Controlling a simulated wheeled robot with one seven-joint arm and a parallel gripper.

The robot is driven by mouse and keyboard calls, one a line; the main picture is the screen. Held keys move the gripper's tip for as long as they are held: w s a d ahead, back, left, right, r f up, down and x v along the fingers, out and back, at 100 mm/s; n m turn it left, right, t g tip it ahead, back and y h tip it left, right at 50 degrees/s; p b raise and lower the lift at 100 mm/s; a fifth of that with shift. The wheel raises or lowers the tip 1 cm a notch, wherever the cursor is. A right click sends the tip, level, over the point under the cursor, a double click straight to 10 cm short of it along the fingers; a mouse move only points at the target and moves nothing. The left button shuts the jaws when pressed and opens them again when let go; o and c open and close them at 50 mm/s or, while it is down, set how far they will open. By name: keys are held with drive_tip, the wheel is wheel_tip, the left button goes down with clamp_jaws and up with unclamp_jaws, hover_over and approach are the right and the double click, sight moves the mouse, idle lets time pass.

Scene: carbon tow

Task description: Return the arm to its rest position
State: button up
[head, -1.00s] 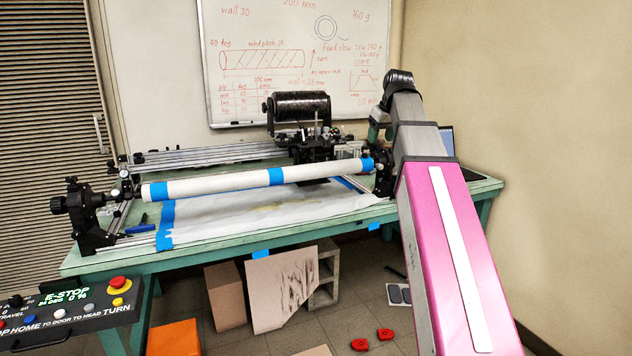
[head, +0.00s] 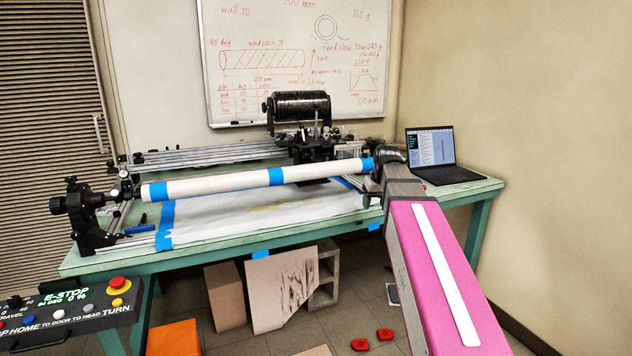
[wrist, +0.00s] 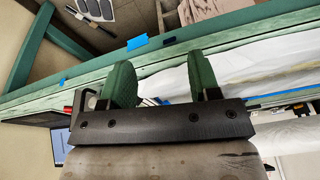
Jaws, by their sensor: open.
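My gripper (wrist: 163,82) shows in the wrist view as two green fingers standing well apart on a dark bar, with nothing between them. It is over the front edge of the green workbench (head: 300,234). In the head view my pink and grey arm reaches up from the lower right, and its end is at the right end of the winding machine. The gripper's fingers are hidden there behind the arm's end.
A white tube (head: 220,184) with blue tape lies across the winder, left of my arm's end. An open laptop (head: 432,155) stands on the bench to the right. A control panel (head: 70,312) is at lower left. Red pieces (head: 372,340) lie on the floor. Floor right of the bench looks clear.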

drive_tip(key=s+f+m+g, duration=0.1)
drive_tip(key=s+f, duration=0.4)
drive_tip(key=f, duration=0.5)
drive_tip(key=s+f, duration=0.6)
drive_tip(key=f, duration=0.4)
drive_tip(key=s+f+m+g+h, duration=0.1)
drive_tip(key=s+f, duration=0.5)
drive_tip(key=f, duration=0.5)
drive_tip(key=shift+a+m+g, duration=0.3)
drive_tip(key=shift+a, duration=0.15)
drive_tip(key=shift+f, duration=0.1)
